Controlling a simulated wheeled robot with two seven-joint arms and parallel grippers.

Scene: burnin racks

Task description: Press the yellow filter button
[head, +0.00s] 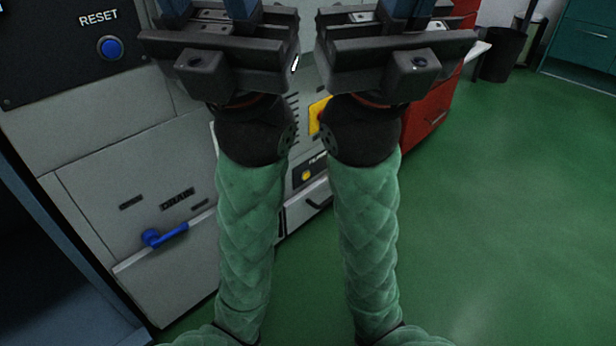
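A small yellow button (306,174) shows low between my two forearms, on a dark panel of the grey machine. A white label above it is partly hidden by my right arm, so only part of its word shows. My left gripper (208,9) is at the top left of centre, with its blue fingers apart.
A larger yellow patch (318,115) is partly hidden between my wrists. A blue RESET button (110,47) is on a black panel at upper left. A blue drain handle (163,235) sticks out at lower left. A red cabinet (432,113) stands behind; green floor (510,210) is clear at right.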

